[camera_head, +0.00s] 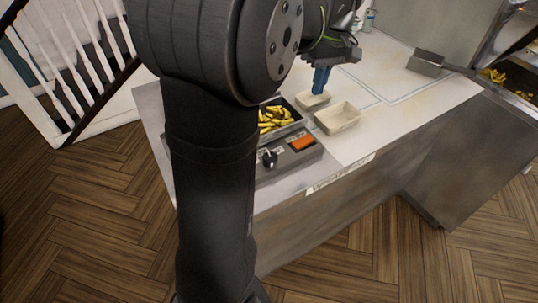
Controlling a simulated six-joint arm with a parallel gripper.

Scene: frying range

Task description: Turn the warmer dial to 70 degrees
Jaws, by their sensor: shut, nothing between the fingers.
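The warmer (287,158) is a grey unit on the counter, partly hidden behind my arm. Its dial (269,158) is a dark knob on the front panel, just right of my arm. An orange display (302,143) sits right of the dial, its reading too small to make out. My gripper (318,90) has blue fingers that are shut and empty. In the picture it is above and right of the dial, over a cardboard tray and apart from the dial.
Yellow fries (274,118) lie in the warmer's pan. Two empty cardboard trays (337,118) (312,101) stand right of it. A grey metal box (425,63) stands at the back right. The counter (400,115) between is mostly clear.

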